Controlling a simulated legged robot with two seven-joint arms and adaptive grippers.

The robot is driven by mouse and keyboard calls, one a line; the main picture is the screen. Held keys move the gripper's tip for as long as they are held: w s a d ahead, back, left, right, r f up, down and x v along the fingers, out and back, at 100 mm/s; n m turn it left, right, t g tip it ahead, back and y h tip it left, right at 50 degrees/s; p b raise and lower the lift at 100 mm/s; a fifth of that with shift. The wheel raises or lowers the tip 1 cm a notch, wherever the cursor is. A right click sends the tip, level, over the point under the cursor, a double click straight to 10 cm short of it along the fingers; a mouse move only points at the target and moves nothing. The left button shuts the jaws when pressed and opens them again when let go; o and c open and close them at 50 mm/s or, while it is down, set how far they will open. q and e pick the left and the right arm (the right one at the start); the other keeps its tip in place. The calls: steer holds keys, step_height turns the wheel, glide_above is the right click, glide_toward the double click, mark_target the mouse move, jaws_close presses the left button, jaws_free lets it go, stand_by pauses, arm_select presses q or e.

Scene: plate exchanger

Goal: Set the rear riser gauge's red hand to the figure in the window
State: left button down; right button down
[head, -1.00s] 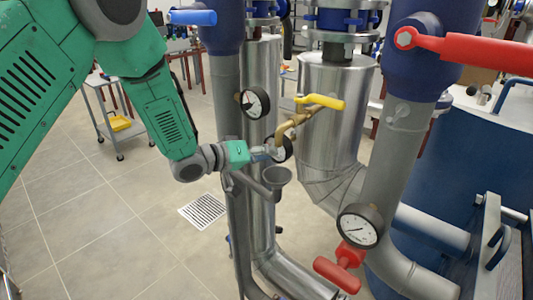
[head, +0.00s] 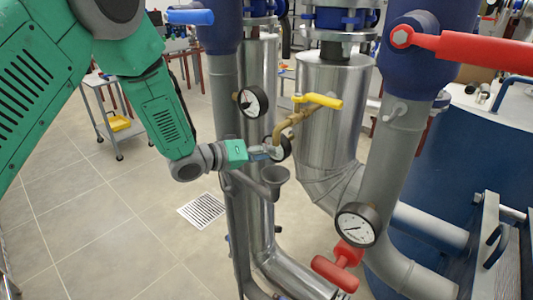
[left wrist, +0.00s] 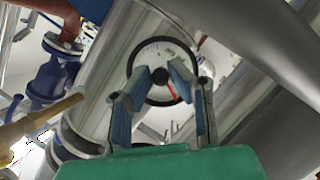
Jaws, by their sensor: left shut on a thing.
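The gauge that my left gripper (head: 272,153) reaches is a round white dial with a black rim, and only its edge (head: 286,148) shows past the fingers in the head view. In the left wrist view the dial (left wrist: 150,53) faces me, with a black centre knob (left wrist: 160,76) and a short red hand (left wrist: 170,92) pointing down and slightly right. The left gripper (left wrist: 162,75) is shut on the knob, with one blue-grey finger on each side. The fingers hide parts of the dial, and its figures are too small to read. My right gripper is not in view.
Another gauge (head: 252,102) sits on the grey pipe to the left, and a larger one (head: 357,225) at lower right. A yellow-handled valve (head: 318,101) stands just above the gripper. A grey funnel (head: 274,174) is close below it. Red handles (head: 337,273) are at lower right.

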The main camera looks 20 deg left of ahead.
arm_select(q)
steer(key=shift+a+r, duration=0.1)
steer(key=c, duration=1.5)
jaws_free()
steer(key=shift+w, duration=0.1)
steer(key=shift+a, duration=0.15)
steer(key=v, duration=1.1)
steer(key=shift+s+a, duration=0.25)
steer(key=shift+s, duration=0.1)
